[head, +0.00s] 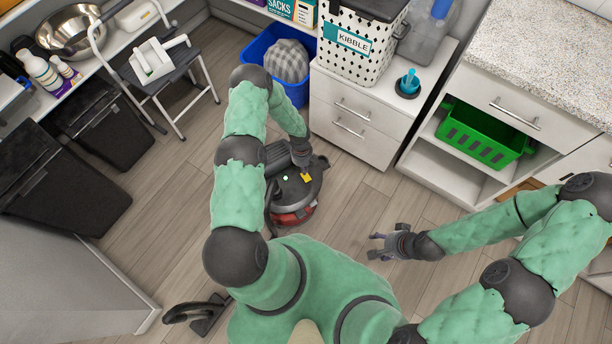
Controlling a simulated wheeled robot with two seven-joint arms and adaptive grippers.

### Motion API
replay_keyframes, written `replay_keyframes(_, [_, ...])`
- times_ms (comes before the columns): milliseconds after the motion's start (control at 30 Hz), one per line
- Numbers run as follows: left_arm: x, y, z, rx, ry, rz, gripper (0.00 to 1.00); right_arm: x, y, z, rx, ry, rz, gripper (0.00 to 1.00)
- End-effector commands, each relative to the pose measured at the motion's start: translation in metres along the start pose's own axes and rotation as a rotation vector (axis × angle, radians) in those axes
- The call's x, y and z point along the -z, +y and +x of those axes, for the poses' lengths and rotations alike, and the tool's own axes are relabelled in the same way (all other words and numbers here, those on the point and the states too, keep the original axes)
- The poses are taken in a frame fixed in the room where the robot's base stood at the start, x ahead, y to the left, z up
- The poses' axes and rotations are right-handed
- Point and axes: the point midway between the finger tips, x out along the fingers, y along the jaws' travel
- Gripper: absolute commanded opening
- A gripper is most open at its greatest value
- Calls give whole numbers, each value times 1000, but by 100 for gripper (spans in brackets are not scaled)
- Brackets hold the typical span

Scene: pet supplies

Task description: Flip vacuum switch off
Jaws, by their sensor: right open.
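The vacuum (294,216) is a round black and red canister on the wooden floor, left of the white drawer cabinet. On its dark top I see a small yellow part (306,177) and a small pale green spot (285,178); I cannot tell for certain which is the switch. My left gripper (301,162) reaches down over the vacuum's far edge, close to the yellow part. Its fingers are too dark and small to tell open from shut, or whether they touch. My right gripper (376,246) is open and empty above bare floor, right of the vacuum.
A blue bin (262,47) with a grey bundle and the drawer cabinet (350,128) stand behind the vacuum. A step stool (165,80) and black bins (62,185) stand left. A black floor nozzle (205,315) lies front left. Floor is clear right of the vacuum.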

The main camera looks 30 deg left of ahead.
Motion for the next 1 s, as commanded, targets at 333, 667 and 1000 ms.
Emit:
replay_keyframes(333, [0, 0, 5, 0, 0, 0, 0, 0, 1, 3, 0, 0, 0, 58])
replay_keyframes(667, [-1, 0, 9, 0, 1, 0, 0, 0, 2, 5, 0, 0, 0, 58])
replay_keyframes(1000, [-2, 0, 14, 0, 0, 0, 0, 0, 3, 8, 0, 0, 0, 58])
